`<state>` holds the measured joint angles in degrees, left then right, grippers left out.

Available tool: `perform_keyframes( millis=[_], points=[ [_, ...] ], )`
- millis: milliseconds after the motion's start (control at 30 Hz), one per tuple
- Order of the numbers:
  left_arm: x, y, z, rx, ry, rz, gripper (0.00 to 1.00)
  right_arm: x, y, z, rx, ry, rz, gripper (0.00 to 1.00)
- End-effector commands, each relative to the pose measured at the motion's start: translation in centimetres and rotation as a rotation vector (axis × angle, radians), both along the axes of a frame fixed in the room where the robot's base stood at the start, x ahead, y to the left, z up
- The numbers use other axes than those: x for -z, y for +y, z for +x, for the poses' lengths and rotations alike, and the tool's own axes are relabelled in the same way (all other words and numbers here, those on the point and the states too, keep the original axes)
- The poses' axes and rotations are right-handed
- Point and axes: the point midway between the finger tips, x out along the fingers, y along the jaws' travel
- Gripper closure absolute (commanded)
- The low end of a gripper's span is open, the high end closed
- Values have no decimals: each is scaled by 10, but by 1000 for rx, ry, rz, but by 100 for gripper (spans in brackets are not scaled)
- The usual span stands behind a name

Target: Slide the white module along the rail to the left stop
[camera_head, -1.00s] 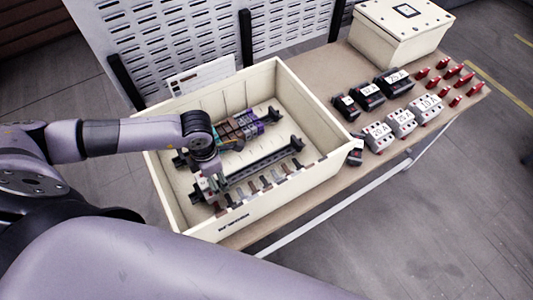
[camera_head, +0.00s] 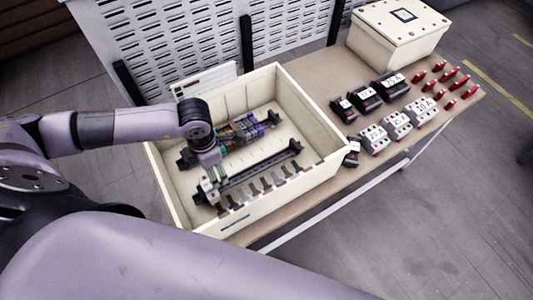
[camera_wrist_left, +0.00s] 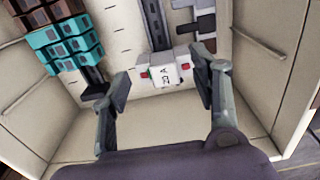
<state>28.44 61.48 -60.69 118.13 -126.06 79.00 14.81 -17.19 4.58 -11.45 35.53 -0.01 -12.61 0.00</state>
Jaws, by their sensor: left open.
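The white module (camera_head: 209,189) sits at the left end of the front rail (camera_head: 255,168) in the cream box. The left stop is not clearly distinguishable beside the module. My right gripper is not in view.
The cream box (camera_head: 318,125) has high walls around the rails. A rear rail carries brown, teal and purple blocks (camera_head: 240,130). Several grey and brown pieces (camera_head: 265,184) line the front. Black and white modules, red pieces and a lidded box (camera_head: 400,38) stand on the table to the right.

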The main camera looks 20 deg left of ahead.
Motion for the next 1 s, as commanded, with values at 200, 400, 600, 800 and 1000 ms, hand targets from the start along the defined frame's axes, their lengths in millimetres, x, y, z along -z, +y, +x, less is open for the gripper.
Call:
perform_keyframes(
  millis=[200,400,600,800,1000],
  points=[
    [-36,-1,2,0,-1,0,44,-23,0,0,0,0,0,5],
    [-64,-1,2,1,-1,0,44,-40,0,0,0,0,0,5],
    [-92,-2,3,1,-1,0,44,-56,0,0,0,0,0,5],
    [-117,-3,5,1,-4,0,44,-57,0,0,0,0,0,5],
    [-139,-4,5,0,-2,0,44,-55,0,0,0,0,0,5]
  ],
)
